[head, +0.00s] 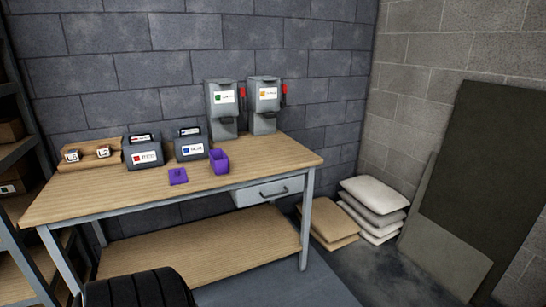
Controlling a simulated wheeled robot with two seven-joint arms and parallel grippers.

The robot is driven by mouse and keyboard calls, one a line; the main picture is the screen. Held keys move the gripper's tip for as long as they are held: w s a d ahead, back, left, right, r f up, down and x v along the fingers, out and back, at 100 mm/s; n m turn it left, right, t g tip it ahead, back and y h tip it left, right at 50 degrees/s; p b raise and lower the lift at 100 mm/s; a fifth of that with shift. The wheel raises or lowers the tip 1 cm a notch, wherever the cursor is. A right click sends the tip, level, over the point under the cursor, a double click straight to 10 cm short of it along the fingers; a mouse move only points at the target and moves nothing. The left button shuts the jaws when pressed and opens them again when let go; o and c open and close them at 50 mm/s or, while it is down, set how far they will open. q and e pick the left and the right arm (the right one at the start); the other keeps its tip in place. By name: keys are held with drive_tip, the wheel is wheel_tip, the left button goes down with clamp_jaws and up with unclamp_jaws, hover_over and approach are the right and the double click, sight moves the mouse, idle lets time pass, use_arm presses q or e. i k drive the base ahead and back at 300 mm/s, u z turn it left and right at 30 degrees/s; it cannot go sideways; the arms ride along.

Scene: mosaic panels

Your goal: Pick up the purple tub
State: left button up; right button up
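The purple tub (219,161) stands upright on the wooden workbench (110,195), near its front edge and right of the middle. It looks like a small open-topped box. A small flat purple piece (178,176) lies on the bench to the left of the tub, apart from it. Neither of my grippers is in the head view, so nothing is seen touching the tub.
Behind the tub are two grey boxes with red (145,154) and blue (192,144) labels, and two grey dispensers with green (222,107) and orange (264,104) labels. Sacks (374,208) lie on the floor right.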

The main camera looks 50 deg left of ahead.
sight(218, 159)
drive_tip(key=z, duration=0.05)
drive_tip(key=i, duration=1.7)
drive_tip(key=u, duration=1)
drive_tip(key=i, duration=0.9)
drive_tip(key=u, duration=0.95)
